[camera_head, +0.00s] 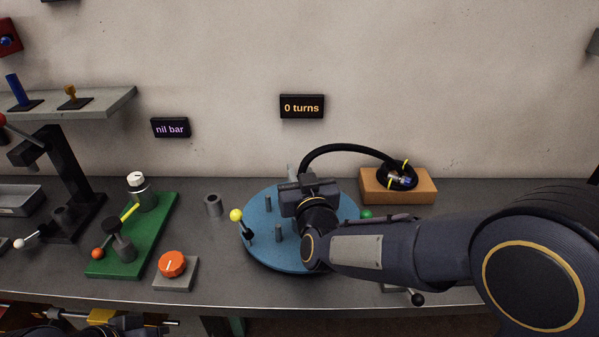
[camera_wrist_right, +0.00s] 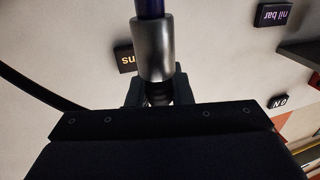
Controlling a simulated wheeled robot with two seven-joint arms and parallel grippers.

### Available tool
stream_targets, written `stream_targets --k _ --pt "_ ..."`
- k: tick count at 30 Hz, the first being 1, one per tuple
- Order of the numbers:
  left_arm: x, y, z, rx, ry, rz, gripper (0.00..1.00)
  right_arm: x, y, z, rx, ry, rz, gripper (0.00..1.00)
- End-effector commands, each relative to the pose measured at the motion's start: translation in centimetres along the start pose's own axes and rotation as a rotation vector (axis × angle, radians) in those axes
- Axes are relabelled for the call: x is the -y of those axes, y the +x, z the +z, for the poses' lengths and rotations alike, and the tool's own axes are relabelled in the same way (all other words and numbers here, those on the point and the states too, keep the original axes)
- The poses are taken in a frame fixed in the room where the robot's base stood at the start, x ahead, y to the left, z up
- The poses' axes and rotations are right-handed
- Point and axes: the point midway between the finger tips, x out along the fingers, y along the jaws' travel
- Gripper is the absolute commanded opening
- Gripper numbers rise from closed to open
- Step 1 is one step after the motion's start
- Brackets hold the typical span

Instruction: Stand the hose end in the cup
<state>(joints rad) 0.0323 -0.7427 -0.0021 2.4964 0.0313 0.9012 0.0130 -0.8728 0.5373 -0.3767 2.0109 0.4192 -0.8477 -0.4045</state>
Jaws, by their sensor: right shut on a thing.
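My right gripper (camera_head: 306,185) is over the back part of the blue round plate. It is shut on the hose end, whose dark metal fitting with a blue-purple tip (camera_wrist_right: 153,48) sticks out in the right wrist view. The black hose (camera_head: 345,148) arches from behind the gripper to a coil at the right.
The blue round plate (camera_head: 262,248) carries upright pegs and a yellow-knobbed lever (camera_head: 237,216). The hose coil lies on a wooden block (camera_head: 425,193). A green board (camera_head: 160,230) with fittings and an orange knob (camera_head: 172,265) are at the left. Wall signs read "nil bar" (camera_head: 170,128) and "0 turns" (camera_head: 302,107).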

Motion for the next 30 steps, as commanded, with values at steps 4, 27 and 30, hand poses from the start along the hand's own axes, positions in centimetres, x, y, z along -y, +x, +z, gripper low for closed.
stream_targets --k 4,27,30 --pt "0.2 0.4 0.2 0.000 0.000 0.000 0.36 0.0 0.0 0.5 -0.001 0.000 0.000 0.00" --pt "0.9 1.9 1.0 0.000 0.000 0.000 0.36 0.0 0.0 2.4 -0.001 0.000 0.000 0.00" --pt "1.0 2.1 1.1 0.000 0.000 0.000 0.36 0.0 0.0 2.7 -0.001 0.000 0.000 0.00"
